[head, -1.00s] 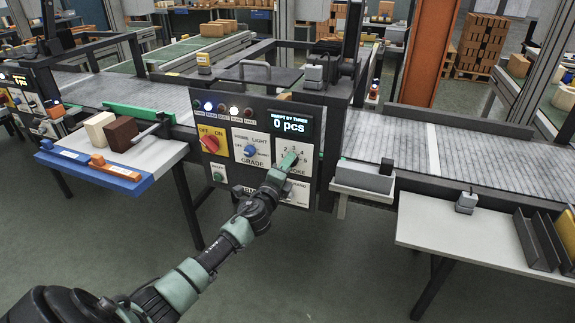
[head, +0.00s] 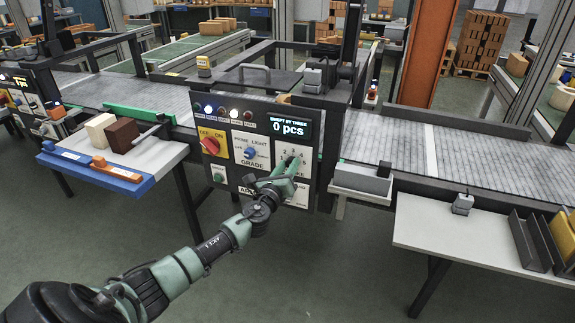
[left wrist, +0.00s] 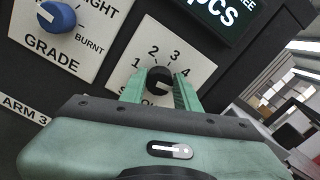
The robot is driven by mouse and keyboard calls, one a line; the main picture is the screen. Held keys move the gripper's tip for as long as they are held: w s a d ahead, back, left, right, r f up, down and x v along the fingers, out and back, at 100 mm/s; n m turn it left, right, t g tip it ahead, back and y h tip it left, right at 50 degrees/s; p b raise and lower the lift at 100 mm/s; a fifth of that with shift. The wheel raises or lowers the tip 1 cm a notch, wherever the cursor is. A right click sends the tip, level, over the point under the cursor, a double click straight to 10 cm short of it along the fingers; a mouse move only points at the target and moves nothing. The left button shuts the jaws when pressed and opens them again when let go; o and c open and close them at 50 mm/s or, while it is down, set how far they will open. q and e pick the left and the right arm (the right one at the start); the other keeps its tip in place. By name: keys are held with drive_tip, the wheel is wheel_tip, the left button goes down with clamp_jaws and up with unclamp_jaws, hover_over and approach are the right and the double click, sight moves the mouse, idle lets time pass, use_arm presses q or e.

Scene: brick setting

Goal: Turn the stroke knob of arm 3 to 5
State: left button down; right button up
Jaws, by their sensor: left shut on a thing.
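The stroke knob (left wrist: 158,79) is black and sits on a white plate with numbers around it; 1, 2, 3 and 4 are readable in the left wrist view. A pale mark shows on the knob's lower right, but I cannot tell exactly which number it faces. My left gripper (head: 291,164) is shut on the knob, with one green finger on each side, also in the left wrist view (left wrist: 157,90). The word under the knob is partly hidden by the gripper. The plate also shows in the head view (head: 304,154). My right gripper is not in view.
The dark panel also carries a blue grade knob (head: 250,154), a red switch on yellow (head: 210,144) and a display (head: 290,128) reading 0 pcs. A table with two blocks (head: 122,135) stands left; a pale table (head: 420,225) stands right.

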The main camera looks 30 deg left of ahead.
use_arm(q)
drive_tip(key=shift+f+m, duration=0.1)
drive_tip(key=shift+m, duration=0.8)
drive_tip(key=shift+d, duration=0.1)
drive_tip(key=c, duration=1)
unclamp_jaws()
drive_tip(key=shift+c, duration=0.2)
drive_tip(key=shift+p, duration=0.3)
drive_tip(key=v, duration=0.7)
drive_tip(key=shift+s, duration=0.35)
